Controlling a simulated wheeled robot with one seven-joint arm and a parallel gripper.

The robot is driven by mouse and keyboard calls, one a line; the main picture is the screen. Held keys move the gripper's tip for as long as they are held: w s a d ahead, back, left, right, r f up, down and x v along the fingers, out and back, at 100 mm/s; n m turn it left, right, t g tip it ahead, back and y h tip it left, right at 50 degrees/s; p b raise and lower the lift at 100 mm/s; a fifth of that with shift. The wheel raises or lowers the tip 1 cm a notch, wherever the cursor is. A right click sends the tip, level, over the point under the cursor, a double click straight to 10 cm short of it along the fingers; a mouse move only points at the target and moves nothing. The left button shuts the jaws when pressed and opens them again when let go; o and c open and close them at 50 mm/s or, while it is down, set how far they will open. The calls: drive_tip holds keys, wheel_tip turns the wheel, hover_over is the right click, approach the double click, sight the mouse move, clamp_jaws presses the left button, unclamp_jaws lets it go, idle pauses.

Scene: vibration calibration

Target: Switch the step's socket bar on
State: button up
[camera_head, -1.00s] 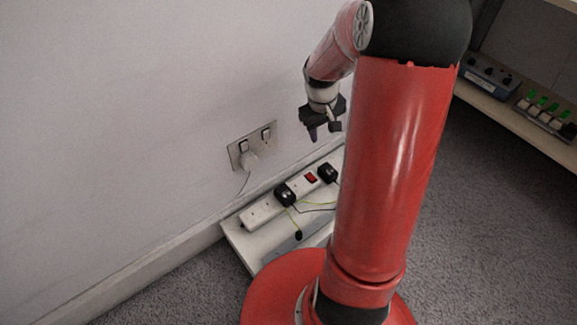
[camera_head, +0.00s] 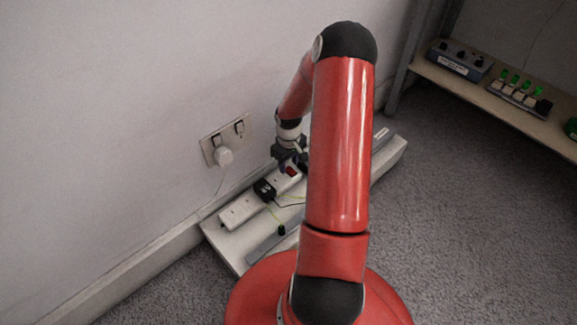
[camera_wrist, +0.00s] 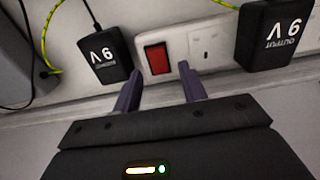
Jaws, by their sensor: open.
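The white socket bar (camera_head: 238,212) lies on the pale step (camera_head: 228,246) along the wall. In the head view my gripper (camera_head: 287,165) is low over the bar by the switch. I cannot tell whether it touches.
Black adapters (camera_wrist: 106,55) and (camera_wrist: 270,34) flank the switch, with black and yellow-green cables nearby. A wall socket (camera_head: 228,141) with a white plug is above the step. A shelf (camera_head: 470,92) with a blue box (camera_head: 459,60) and green-lit switches stands right.

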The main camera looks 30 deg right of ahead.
drive_tip(key=shift+f, duration=0.6)
clamp_jaws()
drive_tip(key=shift+s+t, duration=0.2)
drive_tip(key=shift+t, duration=0.55)
drive_tip(key=shift+s+t, duration=0.2)
drive_tip(key=shift+t, duration=0.55)
unclamp_jaws()
drive_tip(key=shift+r, duration=0.1)
